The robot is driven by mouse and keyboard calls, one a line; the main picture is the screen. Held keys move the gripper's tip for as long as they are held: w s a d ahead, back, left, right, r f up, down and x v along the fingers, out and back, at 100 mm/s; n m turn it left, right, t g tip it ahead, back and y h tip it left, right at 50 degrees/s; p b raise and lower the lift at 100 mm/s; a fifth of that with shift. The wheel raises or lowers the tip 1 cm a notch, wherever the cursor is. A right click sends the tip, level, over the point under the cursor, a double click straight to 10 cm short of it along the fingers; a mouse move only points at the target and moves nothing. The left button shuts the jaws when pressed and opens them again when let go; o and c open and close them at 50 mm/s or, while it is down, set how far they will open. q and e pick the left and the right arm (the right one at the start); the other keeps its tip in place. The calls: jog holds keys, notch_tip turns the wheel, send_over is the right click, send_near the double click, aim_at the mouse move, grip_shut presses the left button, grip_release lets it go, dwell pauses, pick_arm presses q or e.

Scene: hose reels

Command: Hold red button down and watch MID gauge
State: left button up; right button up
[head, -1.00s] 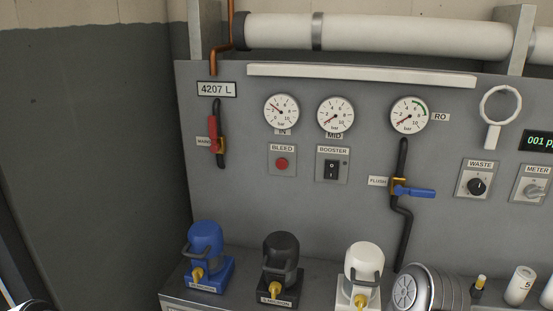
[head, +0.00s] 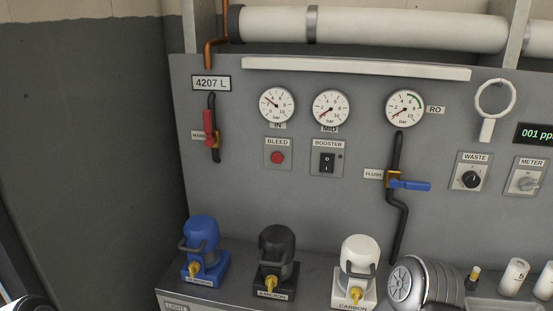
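The red button (head: 277,157) is a small round button on a plate labelled BLEED, on the grey wall panel. Nothing touches it. The MID gauge (head: 330,110) is a round white dial marked in bar, above and right of the button. Its red needle points to the lower left, near the low end of the scale; the exact value is too small to read. Neither of my grippers shows in the head view.
The IN gauge (head: 277,105) and RO gauge (head: 405,108) flank MID. Nearby are the BOOSTER switch (head: 327,163), a red-handled valve (head: 209,127) and a blue-handled FLUSH valve (head: 410,185). Blue (head: 203,240), black (head: 277,250) and white (head: 358,258) housings stand below.

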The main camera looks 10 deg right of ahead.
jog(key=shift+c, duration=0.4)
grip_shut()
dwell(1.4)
